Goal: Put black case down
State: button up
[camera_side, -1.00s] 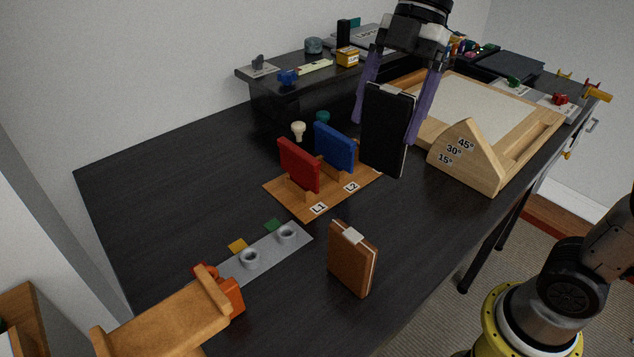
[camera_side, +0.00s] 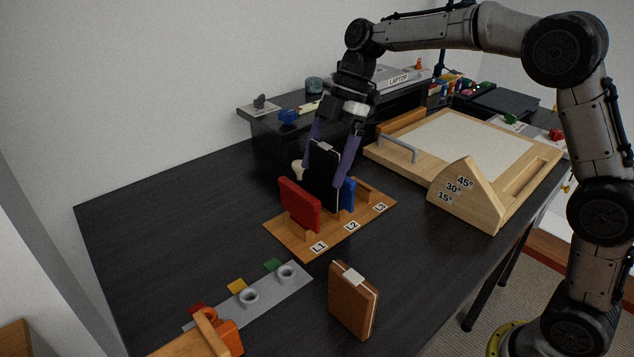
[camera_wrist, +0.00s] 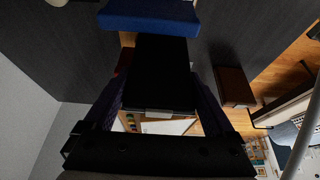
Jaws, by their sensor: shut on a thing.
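The black case (camera_side: 321,186) is upright between my gripper's (camera_side: 324,173) purple fingers, shut on it. In the side view it appears between the red case (camera_side: 299,204) and the blue case (camera_side: 348,194), partly covering the blue one. The wooden rack (camera_side: 322,243) below carries labels L1, L2 and L3. Red stands by L1 and blue by L2; the spot by L3 looks empty. The wrist view shows the black case (camera_wrist: 160,70) close to the blue case (camera_wrist: 148,15).
A brown case (camera_side: 353,300) stands on the desk in front of the rack. A wooden angle block (camera_side: 466,195) and drawing board (camera_side: 465,140) are at right. The desk's left side (camera_side: 170,210) is clear.

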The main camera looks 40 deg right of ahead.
aim_at(315, 190)
jog(key=shift+w+a+f, duration=0.15)
jog(key=shift+w+f, duration=0.5)
jog(key=shift+f, duration=0.1)
jog(key=shift+w+f, duration=0.2)
jog(key=shift+f, duration=1.6)
jog(key=shift+f, duration=0.15)
jog(key=o, duration=1.2)
